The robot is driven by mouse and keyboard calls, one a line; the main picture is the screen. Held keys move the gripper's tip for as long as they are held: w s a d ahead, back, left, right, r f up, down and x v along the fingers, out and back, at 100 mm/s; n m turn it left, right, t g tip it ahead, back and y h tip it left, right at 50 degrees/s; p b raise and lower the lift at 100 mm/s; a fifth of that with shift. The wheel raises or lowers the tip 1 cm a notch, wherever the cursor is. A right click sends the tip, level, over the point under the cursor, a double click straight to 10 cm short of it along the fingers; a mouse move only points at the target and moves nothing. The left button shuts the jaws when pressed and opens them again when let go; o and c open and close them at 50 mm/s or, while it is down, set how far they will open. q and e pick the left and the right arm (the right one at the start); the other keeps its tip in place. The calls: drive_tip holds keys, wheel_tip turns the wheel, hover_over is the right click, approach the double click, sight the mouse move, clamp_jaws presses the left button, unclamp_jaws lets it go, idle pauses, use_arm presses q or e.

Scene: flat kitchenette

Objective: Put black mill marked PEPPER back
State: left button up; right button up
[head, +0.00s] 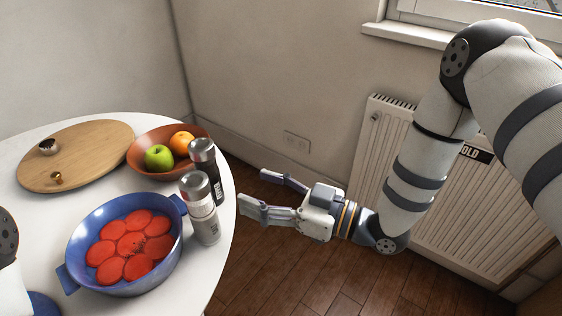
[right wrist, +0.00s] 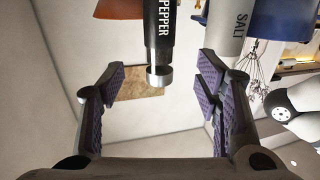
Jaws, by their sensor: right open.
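The black mill marked PEPPER (head: 217,187) stands upright near the right edge of the white round table, with a silver top. The pale mill marked SALT (head: 204,222) stands upright just in front of it. My right gripper (head: 254,188) is open and empty, just right of the table edge, its fingers pointing left toward the mills and apart from them. In the right wrist view the black mill (right wrist: 158,45) appears between the open fingers (right wrist: 160,82), beyond their tips; the SALT mill (right wrist: 226,30) is to its right. My left gripper is not in view.
A blue pan (head: 75,232) with red slices stands left of the mills. A terracotta bowl (head: 140,160) with an apple and an orange stands behind, touching or close to the black mill. A round wooden board (head: 90,150) lies at back left. A radiator (head: 450,220) stands right.

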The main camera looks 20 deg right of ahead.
drive_tip(key=s+d+f+m+g+h, duration=0.2)
drive_tip(key=s+f+m+g+h, duration=0.15)
drive_tip(key=s+f, duration=0.5)
drive_tip(key=s+d+f+m+g+h, duration=0.3)
drive_tip(key=s+f+h, duration=0.25)
drive_tip(key=f, duration=0.65)
drive_tip(key=s+d+f+m+g+h, duration=0.1)
drive_tip(key=s+d+g, duration=0.3)
drive_tip(key=s, duration=0.9)
drive_tip(key=s+d+f+m+g+h, duration=0.1)
drive_tip(key=s+d+m+g+h, duration=0.1)
drive_tip(key=s, duration=1.1)
drive_tip(key=shift+d+f+m+g+h, duration=0.15)
drive_tip(key=shift+d+m+g+h, duration=0.2)
drive_tip(key=shift+d+g+h, duration=0.65)
